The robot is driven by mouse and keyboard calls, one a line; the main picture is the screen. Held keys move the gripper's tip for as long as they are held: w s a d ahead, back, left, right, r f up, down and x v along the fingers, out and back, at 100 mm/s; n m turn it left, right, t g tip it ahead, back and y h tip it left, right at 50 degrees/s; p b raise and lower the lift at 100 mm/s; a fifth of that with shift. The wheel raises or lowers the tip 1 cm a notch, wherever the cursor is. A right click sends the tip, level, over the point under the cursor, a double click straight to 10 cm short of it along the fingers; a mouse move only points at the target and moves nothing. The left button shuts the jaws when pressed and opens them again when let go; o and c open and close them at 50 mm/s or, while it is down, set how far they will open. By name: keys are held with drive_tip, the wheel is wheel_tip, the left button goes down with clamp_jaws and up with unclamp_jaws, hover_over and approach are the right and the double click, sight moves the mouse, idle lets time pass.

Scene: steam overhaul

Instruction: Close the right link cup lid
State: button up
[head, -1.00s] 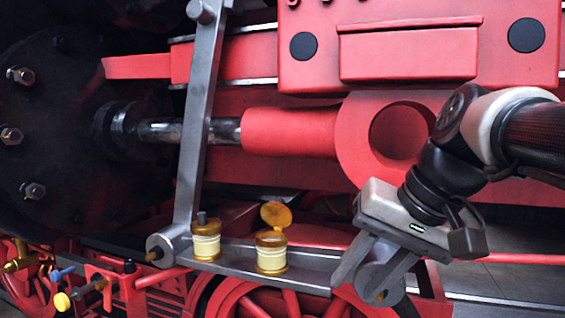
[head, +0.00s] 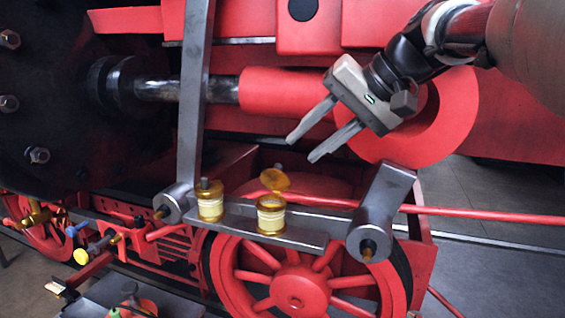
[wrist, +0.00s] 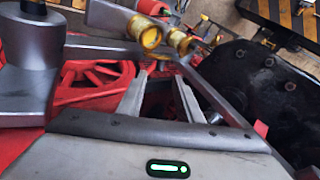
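Two brass oil cups with pale bands stand on a grey link bar (head: 310,236). The right link cup (head: 271,215) has its amber lid (head: 275,180) tipped up, open above the cup. The left cup (head: 210,202) has its lid down with a small grey knob on top. Both cups also show in the wrist view, the nearer with its lid raised (wrist: 151,36). My gripper (head: 301,147) is open and empty, above and to the right of the right cup, apart from it. Its two fingers also show in the wrist view (wrist: 160,97).
A grey upright lever (head: 193,100) rises left of the cups. A grey pivot arm (head: 383,212) stands at the bar's right end. The red rod and its ring end (head: 450,120) lie behind my gripper. Red spoked wheels (head: 294,283) are below the bar.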

sight(281, 166)
drive_tip(key=x, duration=0.7)
drive_tip(key=shift+w+a+f, duration=0.1)
drive_tip(key=shift+f, duration=0.05)
clamp_jaws()
